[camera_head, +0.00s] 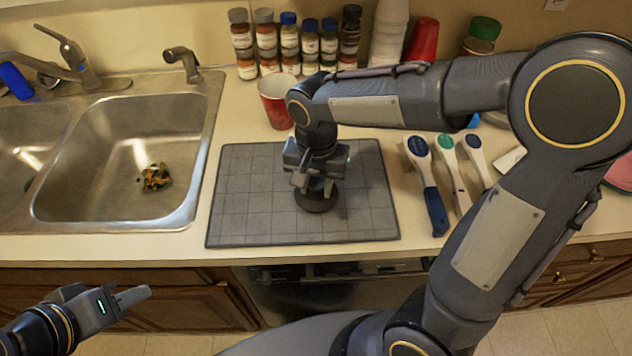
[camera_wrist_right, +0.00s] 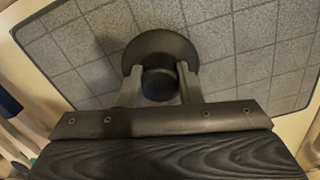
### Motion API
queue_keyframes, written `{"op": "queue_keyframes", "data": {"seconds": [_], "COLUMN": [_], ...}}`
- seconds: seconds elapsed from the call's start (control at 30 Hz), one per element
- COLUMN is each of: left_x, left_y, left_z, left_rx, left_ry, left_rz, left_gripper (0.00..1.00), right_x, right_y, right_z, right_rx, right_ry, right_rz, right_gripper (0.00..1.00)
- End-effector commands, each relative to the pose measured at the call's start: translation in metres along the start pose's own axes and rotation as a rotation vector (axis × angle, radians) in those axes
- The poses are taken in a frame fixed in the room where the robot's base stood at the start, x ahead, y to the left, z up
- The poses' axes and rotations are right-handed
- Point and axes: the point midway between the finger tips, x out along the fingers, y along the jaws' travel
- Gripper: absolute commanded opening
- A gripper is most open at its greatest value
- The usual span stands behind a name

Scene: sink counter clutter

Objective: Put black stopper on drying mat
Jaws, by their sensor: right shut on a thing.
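The black stopper (camera_head: 316,201) is a round dark disc with a knob, at the middle of the grey drying mat (camera_head: 245,205). My right gripper (camera_head: 316,184) is above the mat, shut on the stopper's knob. In the right wrist view the stopper (camera_wrist_right: 160,55) shows between the two fingers (camera_wrist_right: 160,88), its disc facing the mat (camera_wrist_right: 60,50). It looks to be on or just above the mat; I cannot tell if it touches. My left gripper (camera_head: 125,297) is low at the left, in front of the counter, away from the mat; its finger opening is unclear.
A double sink (camera_head: 130,165) with a crumpled scrap (camera_head: 155,178) inside is left of the mat. A red cup (camera_head: 277,100) and several spice jars (camera_head: 290,45) stand behind. Several brushes (camera_head: 430,185) lie at the right. The mat's left part is clear.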

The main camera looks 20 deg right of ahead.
Motion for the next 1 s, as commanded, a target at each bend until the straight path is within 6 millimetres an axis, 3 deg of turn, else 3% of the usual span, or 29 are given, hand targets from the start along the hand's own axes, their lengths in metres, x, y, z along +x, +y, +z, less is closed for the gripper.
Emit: {"op": "queue_keyframes", "data": {"seconds": [0.33,0.37,0.5,0.8,1.0], "left_x": [0.003,0.002,0.002,0.001,-0.002], "left_y": [-0.001,-0.001,-0.001,0.000,0.001], "left_z": [0.002,0.001,0.001,0.000,-0.001], "left_rx": [0.000,0.000,0.000,0.000,0.000], "left_ry": [0.000,0.000,0.000,0.000,0.000], "left_rz": [0.000,0.000,0.000,0.000,0.000], "left_gripper": [0.36,0.36,0.36,0.36,0.36], "right_x": [0.004,0.003,0.003,0.001,-0.022], "right_y": [0.000,0.000,0.000,0.000,-0.001], "right_z": [0.000,0.000,0.000,0.000,-0.001], "right_rx": [0.001,0.001,0.001,0.001,0.002], "right_ry": [0.000,0.000,0.000,0.000,0.003], "right_rz": [0.000,0.000,0.000,0.000,-0.005], "right_gripper": [0.00,0.34,0.53,0.54,0.54]}}
